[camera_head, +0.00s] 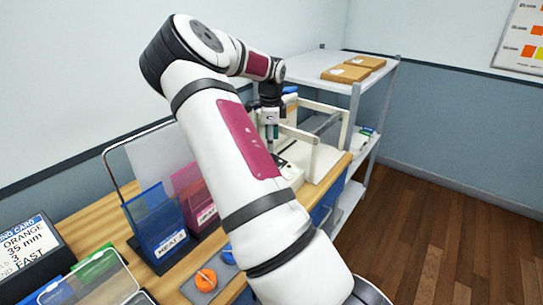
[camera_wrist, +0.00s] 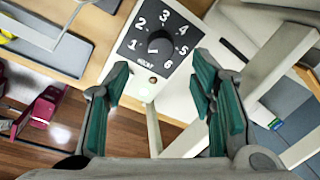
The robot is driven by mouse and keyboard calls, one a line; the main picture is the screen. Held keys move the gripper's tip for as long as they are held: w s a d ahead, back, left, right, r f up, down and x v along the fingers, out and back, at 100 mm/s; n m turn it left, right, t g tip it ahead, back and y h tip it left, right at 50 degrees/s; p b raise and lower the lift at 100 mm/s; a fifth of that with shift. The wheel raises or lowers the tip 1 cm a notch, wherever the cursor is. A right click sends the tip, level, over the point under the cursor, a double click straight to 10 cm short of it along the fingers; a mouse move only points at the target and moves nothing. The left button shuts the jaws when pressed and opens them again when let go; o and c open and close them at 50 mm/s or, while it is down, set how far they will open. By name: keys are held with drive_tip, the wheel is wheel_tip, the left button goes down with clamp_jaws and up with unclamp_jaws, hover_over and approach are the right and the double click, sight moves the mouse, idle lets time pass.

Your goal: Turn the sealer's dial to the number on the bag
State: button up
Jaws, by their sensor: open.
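The sealer (camera_head: 325,160) is a cream-white machine on the far end of the wooden bench, partly behind my arm. In the wrist view its black dial face (camera_wrist: 133,50) carries the numbers 1 to 6 around a round black dial knob (camera_wrist: 160,46). I cannot tell surely where the knob's pointer stands. My gripper (camera_wrist: 158,92) is open and empty, its teal fingers apart, with the dial beyond them. In the head view my gripper (camera_head: 269,122) points down over the sealer.
A dark card (camera_head: 25,243) reads ORANGE, 35 mm, FAST. Orange (camera_head: 206,280) and blue round items lie on a grey tray. A metal shelf (camera_head: 372,95) with brown packets stands at the back. Floor at right is clear.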

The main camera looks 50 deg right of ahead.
drive_tip(key=f, duration=0.7)
drive_tip(key=shift+w+d+f, duration=0.1)
drive_tip(key=shift+w+d, duration=0.2)
drive_tip(key=shift+d, duration=0.1)
drive_tip(key=shift+c, duration=0.3)
drive_tip(key=c, duration=1.1)
